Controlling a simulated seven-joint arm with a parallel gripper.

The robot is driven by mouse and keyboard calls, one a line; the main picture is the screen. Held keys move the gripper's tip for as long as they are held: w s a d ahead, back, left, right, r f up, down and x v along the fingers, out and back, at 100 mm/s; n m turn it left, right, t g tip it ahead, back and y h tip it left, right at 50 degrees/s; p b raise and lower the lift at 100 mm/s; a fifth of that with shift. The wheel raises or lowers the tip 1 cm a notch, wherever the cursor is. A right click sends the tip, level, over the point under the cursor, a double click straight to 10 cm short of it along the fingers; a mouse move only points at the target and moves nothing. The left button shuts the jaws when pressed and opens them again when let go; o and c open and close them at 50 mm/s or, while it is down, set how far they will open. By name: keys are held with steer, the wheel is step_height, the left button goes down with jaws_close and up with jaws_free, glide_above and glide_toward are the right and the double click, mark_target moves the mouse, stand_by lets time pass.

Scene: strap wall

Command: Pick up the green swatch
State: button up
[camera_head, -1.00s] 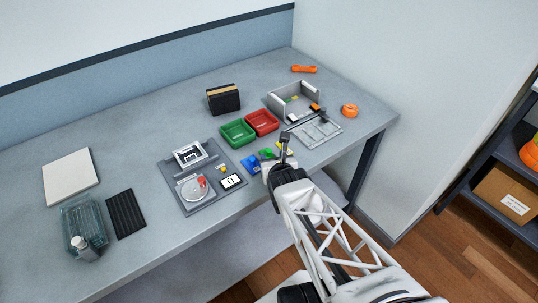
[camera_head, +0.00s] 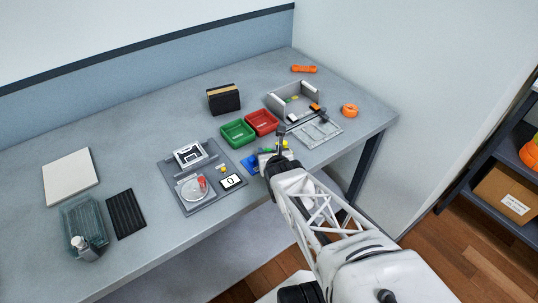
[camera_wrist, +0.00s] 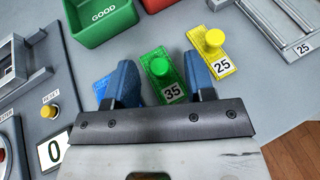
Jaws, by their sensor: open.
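The green swatch (camera_wrist: 158,68) has a round green knob and a label reading 35. In the wrist view it lies between the two blue fingers of my gripper (camera_wrist: 158,62), which is open and empty. The fingers hide parts of its surroundings; whether they are level with it I cannot tell. A yellow swatch (camera_wrist: 217,62) labelled 25 lies just right of the right finger. A blue swatch (camera_wrist: 100,87) is mostly hidden behind the left finger. In the head view my arm's end covers much of the swatches.
A green tray (camera_head: 238,132) marked GOOD and a red tray (camera_head: 262,122) stand behind the swatches. A scale (camera_head: 195,188) with a display reading 0 (camera_head: 232,181) lies to the left. A grey frame (camera_head: 317,131) lies to the right, near the table edge.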

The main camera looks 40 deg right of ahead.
steer(key=shift+w+d+f, duration=0.2)
steer(key=shift+w+f, duration=0.05)
steer(key=shift+w, duration=0.15)
stand_by(0.4)
jaws_close()
